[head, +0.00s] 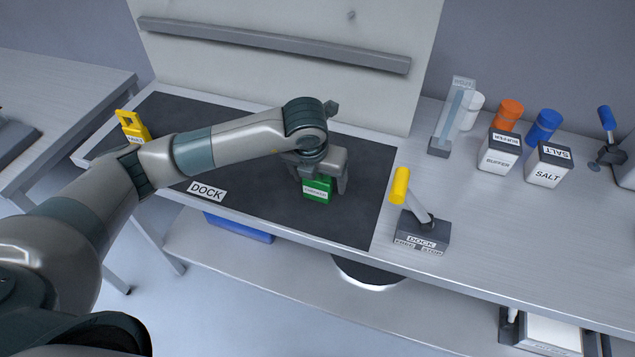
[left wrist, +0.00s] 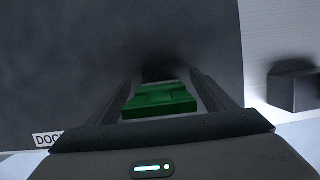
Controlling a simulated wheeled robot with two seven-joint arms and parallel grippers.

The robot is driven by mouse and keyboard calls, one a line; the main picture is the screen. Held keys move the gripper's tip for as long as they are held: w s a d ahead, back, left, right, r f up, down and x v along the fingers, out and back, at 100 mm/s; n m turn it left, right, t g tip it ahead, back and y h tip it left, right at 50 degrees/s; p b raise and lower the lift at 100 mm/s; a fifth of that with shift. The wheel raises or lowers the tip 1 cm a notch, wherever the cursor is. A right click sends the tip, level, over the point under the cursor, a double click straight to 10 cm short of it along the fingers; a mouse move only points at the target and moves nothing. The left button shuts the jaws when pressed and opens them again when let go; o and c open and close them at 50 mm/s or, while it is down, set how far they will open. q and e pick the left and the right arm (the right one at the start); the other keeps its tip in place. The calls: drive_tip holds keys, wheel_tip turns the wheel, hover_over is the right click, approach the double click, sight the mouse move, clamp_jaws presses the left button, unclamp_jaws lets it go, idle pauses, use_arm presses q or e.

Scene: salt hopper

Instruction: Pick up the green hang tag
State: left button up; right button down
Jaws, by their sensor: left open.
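The green hang tag (head: 318,189) stands on the dark dock mat (head: 345,222), with a white label on its front. My left gripper (head: 322,188) is over it, pointing down, with a finger on either side of the tag. In the left wrist view the green tag (left wrist: 160,100) lies between the two open fingers (left wrist: 165,98). I cannot tell whether either finger touches it. The upper part of the tag is hidden by the gripper in the head view. My right gripper is not in view.
A yellow tag (head: 132,127) stands at the mat's left end. A dock lever with a yellow handle (head: 401,186) stands just right of the mat. Buffer (head: 499,152) and salt (head: 548,165) boxes stand further right. A panel with a grey rail (head: 270,42) rises behind.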

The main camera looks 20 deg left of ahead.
use_arm(q)
drive_tip(key=c, duration=1)
drive_tip(key=shift+c, duration=0.9)
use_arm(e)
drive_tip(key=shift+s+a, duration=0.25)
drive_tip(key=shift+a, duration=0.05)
